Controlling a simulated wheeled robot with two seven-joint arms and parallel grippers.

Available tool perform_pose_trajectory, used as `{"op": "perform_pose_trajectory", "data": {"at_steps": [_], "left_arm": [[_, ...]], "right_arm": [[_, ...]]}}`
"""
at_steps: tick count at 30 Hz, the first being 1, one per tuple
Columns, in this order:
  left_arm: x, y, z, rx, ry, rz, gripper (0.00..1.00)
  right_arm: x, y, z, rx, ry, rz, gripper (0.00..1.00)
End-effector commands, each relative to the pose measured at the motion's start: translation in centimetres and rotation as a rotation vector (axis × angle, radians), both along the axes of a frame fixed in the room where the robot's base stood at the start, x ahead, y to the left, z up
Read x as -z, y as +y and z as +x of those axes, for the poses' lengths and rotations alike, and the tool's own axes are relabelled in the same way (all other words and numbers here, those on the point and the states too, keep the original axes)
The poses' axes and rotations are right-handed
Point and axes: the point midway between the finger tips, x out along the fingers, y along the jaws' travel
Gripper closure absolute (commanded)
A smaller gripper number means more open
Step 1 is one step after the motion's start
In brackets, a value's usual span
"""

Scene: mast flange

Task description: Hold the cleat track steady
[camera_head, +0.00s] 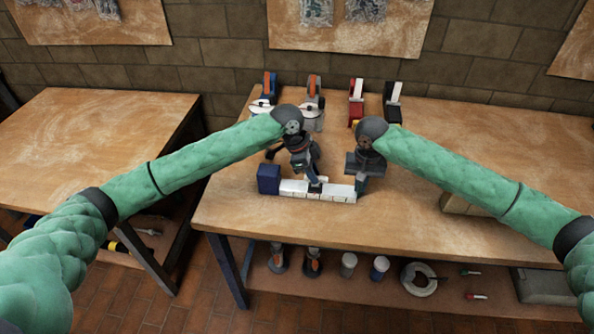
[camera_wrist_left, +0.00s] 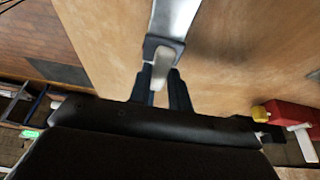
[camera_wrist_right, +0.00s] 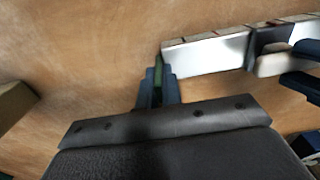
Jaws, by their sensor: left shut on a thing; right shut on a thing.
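The cleat track (camera_head: 292,187) is a pale, segmented bar lying along the front of the table, with a blue block (camera_head: 268,178) at its left end. In the left wrist view its metal face (camera_wrist_left: 178,15) carries a dark sliding collar (camera_wrist_left: 160,44) with a pale tab (camera_wrist_left: 161,66). My left gripper (camera_head: 315,187) is shut on this tab, over the middle of the track. My right gripper (camera_head: 361,187) is at the track's right end. The right wrist view shows it shut around a small green end piece (camera_wrist_right: 158,68) touching the track (camera_wrist_right: 205,54); its fingers hide most of that piece.
A red dispenser (camera_head: 356,103) and a black one (camera_head: 393,103) stand at the back, beside two orange-marked tools (camera_head: 313,87). A wooden block (camera_head: 458,204) lies to the right. The table's right side is mostly clear. The lower shelf holds cups and a ring (camera_head: 418,279).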

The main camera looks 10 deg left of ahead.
Motion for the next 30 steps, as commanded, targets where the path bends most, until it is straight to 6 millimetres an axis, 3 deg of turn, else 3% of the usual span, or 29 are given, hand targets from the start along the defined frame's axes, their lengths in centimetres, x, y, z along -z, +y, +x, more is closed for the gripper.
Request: {"op": "perform_pose_trajectory", "data": {"at_steps": [3,9,21,22,25,30], "left_arm": [[-0.1,-2.5,0.0,0.003,-0.001,-0.003,1.0],[0.0,-5.1,0.0,0.001,0.0,0.0,1.0],[0.0,-5.6,0.0,0.0,-0.001,0.0,1.0],[0.0,-5.6,0.0,0.0,-0.001,0.0,0.77],[0.0,-5.6,0.0,0.0,-0.001,0.0,0.58],[0.0,-5.6,0.0,0.0,-0.001,0.0,0.58]], "right_arm": [[0.0,0.1,0.0,-0.001,0.0,0.001,1.0],[0.0,0.1,-0.1,-0.002,0.0,0.001,1.0],[0.0,0.1,-0.1,-0.002,0.001,0.001,1.0],[0.0,0.1,-0.1,-0.002,0.001,0.001,1.0],[0.0,0.1,-0.1,-0.002,0.001,0.001,1.0],[0.0,0.1,0.0,-0.001,0.0,0.001,1.0]]}}
